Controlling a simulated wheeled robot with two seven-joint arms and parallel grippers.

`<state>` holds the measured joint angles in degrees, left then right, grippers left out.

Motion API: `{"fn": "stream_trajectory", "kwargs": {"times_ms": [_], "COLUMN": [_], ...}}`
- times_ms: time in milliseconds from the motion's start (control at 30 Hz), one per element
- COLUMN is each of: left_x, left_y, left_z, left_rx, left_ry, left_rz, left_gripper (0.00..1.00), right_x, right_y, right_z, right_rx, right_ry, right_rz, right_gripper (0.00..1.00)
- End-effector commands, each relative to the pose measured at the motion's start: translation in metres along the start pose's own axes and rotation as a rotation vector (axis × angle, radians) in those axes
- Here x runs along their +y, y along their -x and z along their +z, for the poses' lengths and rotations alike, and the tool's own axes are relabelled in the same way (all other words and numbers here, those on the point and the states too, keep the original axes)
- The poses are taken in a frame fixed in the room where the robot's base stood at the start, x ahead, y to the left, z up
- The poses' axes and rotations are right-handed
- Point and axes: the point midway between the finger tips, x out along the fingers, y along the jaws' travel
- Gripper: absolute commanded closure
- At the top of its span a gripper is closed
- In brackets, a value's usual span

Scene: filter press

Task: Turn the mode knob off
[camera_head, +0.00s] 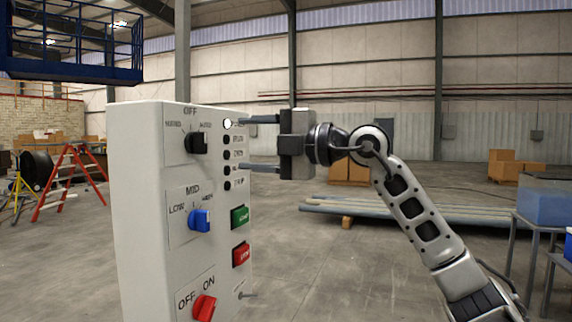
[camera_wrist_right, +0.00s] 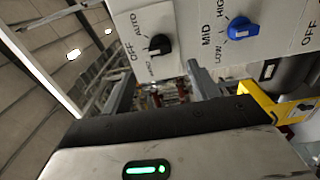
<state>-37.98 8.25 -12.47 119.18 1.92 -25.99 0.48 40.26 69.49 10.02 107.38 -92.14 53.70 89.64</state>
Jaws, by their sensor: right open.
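The control box (camera_head: 140,210) stands upright at the left of the head view. The black mode knob (camera_head: 196,143) is high on its front, below the word OFF, with AUTO to its right and another label to its left. I cannot tell its exact setting. It also shows in the right wrist view as a black knob (camera_wrist_right: 160,45). My right gripper (camera_head: 246,143) is open and empty, its two fingers pointing left, to the right of the knob and apart from it. In the wrist view the gripper's fingers (camera_wrist_right: 162,90) are spread below the knob. My left gripper is not in view.
Below the mode knob are a blue knob (camera_head: 200,220) and a red knob (camera_head: 204,307). A green button (camera_head: 239,216), a red button (camera_head: 240,254) and several indicator lights sit to the right. Pipes (camera_head: 420,211) lie on the floor behind. Open floor lies right of the box.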

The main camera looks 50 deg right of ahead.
Motion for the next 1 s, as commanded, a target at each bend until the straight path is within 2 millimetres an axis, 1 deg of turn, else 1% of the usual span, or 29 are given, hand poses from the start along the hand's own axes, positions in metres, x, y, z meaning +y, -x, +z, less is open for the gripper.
{"fn": "stream_trajectory", "kwargs": {"times_ms": [33, 100, 200, 333, 500, 1000], "left_x": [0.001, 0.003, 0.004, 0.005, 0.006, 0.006], "left_y": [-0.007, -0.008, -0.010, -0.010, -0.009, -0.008], "left_z": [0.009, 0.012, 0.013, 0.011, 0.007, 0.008], "left_rx": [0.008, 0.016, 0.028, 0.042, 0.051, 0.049], "left_ry": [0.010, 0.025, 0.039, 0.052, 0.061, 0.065], "left_rz": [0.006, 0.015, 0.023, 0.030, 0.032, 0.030], "left_gripper": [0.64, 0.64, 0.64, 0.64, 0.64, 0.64], "right_x": [-0.009, -0.008, -0.006, -0.003, 0.000, 0.000], "right_y": [0.012, 0.027, 0.044, 0.059, 0.065, 0.065], "right_z": [0.000, 0.000, 0.000, 0.000, 0.000, 0.000], "right_rx": [-0.003, -0.002, -0.001, -0.001, 0.001, 0.001], "right_ry": [0.003, 0.001, 0.001, 0.000, -0.001, -0.001], "right_rz": [-0.003, -0.001, 0.000, 0.001, 0.000, 0.000], "right_gripper": [0.40, 0.40, 0.40, 0.40, 0.40, 0.40]}}
